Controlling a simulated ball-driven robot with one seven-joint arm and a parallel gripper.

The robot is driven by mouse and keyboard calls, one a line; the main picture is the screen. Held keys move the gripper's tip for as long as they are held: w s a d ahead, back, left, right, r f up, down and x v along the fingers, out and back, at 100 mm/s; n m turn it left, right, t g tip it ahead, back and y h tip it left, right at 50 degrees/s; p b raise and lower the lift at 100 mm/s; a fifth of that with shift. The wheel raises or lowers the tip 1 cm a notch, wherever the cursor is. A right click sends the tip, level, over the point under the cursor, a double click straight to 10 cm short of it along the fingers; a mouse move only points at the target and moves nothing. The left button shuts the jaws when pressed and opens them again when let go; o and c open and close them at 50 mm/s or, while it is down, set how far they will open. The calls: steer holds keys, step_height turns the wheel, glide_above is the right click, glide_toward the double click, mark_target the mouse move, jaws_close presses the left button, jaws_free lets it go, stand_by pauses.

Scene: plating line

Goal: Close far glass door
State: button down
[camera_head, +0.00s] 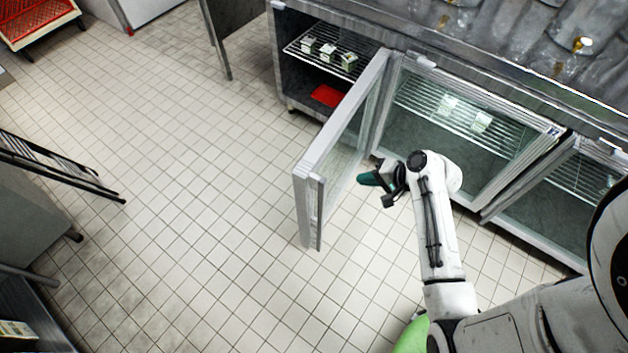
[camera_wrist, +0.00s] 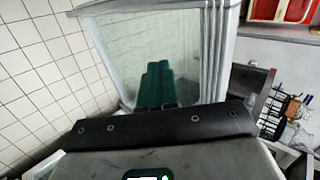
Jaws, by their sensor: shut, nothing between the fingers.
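The far glass door (camera_head: 322,145) stands swung open, out from the left compartment of the counter fridge. It has a pale frame and a clear pane, and its free edge reaches out over the floor. My gripper (camera_head: 370,179), with teal fingers, is shut and empty, on the door's right side, close to the pane. I cannot tell whether it touches. In the wrist view the door (camera_wrist: 205,55) fills the upper middle, with my shut fingers (camera_wrist: 157,85) in front of its glass.
The open fridge compartment (camera_head: 290,75) holds a wire shelf with small cartons and a red item (camera_head: 328,96). The middle glass door (camera_head: 460,130) is shut. A rack (camera_head: 60,165) stands at the left. The tiled floor left of the open door is clear.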

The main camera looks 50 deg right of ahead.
steer(key=w+r+x, duration=0.1)
steer(key=r+x, duration=0.1)
steer(key=x, duration=1.1)
steer(key=shift+w+p, duration=0.35)
steer(key=shift+a, duration=0.15)
